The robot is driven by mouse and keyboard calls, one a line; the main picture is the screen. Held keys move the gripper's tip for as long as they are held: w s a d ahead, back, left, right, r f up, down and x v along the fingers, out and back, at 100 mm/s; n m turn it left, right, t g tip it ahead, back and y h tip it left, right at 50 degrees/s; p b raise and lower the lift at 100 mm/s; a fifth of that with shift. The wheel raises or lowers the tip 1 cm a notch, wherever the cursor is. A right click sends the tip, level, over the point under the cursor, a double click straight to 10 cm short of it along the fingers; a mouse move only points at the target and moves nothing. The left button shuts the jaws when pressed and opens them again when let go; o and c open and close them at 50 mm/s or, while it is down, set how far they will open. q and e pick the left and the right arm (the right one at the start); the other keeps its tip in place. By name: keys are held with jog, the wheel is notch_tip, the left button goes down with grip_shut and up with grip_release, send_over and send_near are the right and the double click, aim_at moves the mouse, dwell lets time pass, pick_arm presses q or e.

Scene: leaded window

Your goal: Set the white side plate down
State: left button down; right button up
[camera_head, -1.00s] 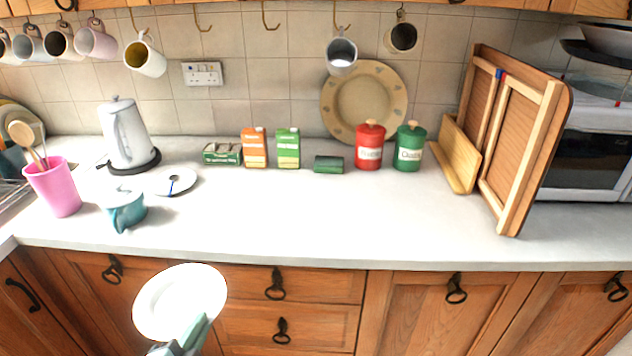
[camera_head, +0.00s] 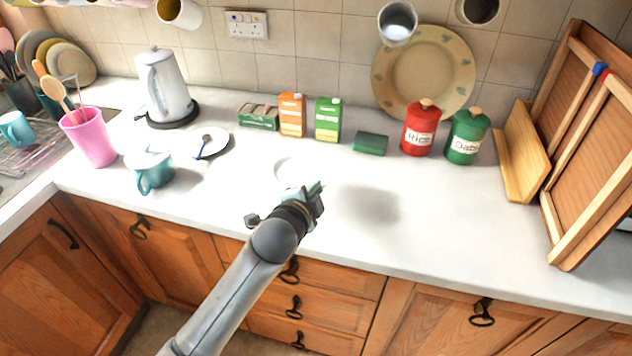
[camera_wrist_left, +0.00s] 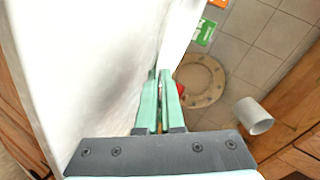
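The white side plate (camera_head: 289,169) shows in the head view as a pale disc over the white counter (camera_head: 340,235), beyond my left gripper (camera_head: 312,192). The gripper is shut on its near rim and hides part of it. A soft shadow lies on the counter to the right of the gripper, so plate and gripper appear to be above the surface. In the left wrist view the fingers (camera_wrist_left: 162,82) are close together, and white plate and white counter are hard to tell apart. My right gripper is not in view.
A white saucer (camera_head: 214,147) with a blue-handled utensil, a teal pot (camera_head: 152,173) and a kettle (camera_head: 163,90) stand left. Cartons (camera_head: 292,115), red (camera_head: 421,130) and green (camera_head: 466,138) canisters and a leaning patterned plate (camera_head: 424,75) line the back. The counter's right middle is clear.

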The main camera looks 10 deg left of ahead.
pick_arm(q)
jog(key=shift+w+d+f, duration=0.1)
jog(key=shift+w+f, duration=0.1)
jog(key=shift+f, duration=0.05)
notch_tip(320, 180, down, 5)
jog(key=shift+r+b, duration=0.1)
jog(key=shift+b, duration=1.05)
jog(key=shift+f+b, duration=0.6)
jog(key=shift+b, duration=0.15)
jog(key=shift+f, duration=0.6)
